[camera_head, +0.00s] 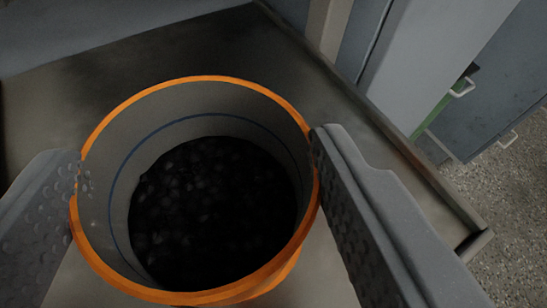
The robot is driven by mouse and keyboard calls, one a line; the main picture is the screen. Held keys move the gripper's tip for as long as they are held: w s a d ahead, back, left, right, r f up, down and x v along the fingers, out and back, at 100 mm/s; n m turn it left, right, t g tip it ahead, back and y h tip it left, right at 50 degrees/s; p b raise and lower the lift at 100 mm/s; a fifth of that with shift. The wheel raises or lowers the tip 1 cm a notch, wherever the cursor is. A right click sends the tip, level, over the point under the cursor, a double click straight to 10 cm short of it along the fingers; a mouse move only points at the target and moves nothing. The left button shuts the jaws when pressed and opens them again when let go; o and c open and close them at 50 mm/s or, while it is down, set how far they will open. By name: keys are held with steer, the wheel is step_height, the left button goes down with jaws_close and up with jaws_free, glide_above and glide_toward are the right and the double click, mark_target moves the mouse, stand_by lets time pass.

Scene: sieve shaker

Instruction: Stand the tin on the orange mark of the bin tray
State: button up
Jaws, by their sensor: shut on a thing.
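The tin (140,133) is a round open container with an orange rim and a blue line around its grey inside wall. Dark, lumpy material (213,215) fills its lower part. My gripper (197,172) has one finger on each side of the tin, at the left and right of the rim, and is shut on it. The tin looks upright, seen from above. I see no orange mark; the tin hides the surface right under it. I cannot tell whether its base touches the surface below.
A grey flat metal surface (235,50) lies beneath and behind the tin, with bare room at the back. Its raised edge runs down the right side to a corner. Beyond are grey cabinets (490,95) with pale handles, a green strip and speckled floor (510,190).

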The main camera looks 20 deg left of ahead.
mark_target(232, 292)
steer(key=shift+w+f, duration=0.2)
steer(key=shift+w, duration=0.3)
steer(key=shift+f+b, duration=0.6)
steer(key=shift+f, duration=1.05)
steer(key=shift+f, duration=0.1)
steer(key=o, duration=1)
steer(key=shift+s, duration=0.1)
steer(key=shift+s+d+r, duration=0.25)
steer(key=shift+d+r, duration=0.05)
steer(key=p+v, duration=0.1)
steer(key=v, duration=1)
steer(key=shift+p, duration=0.35)
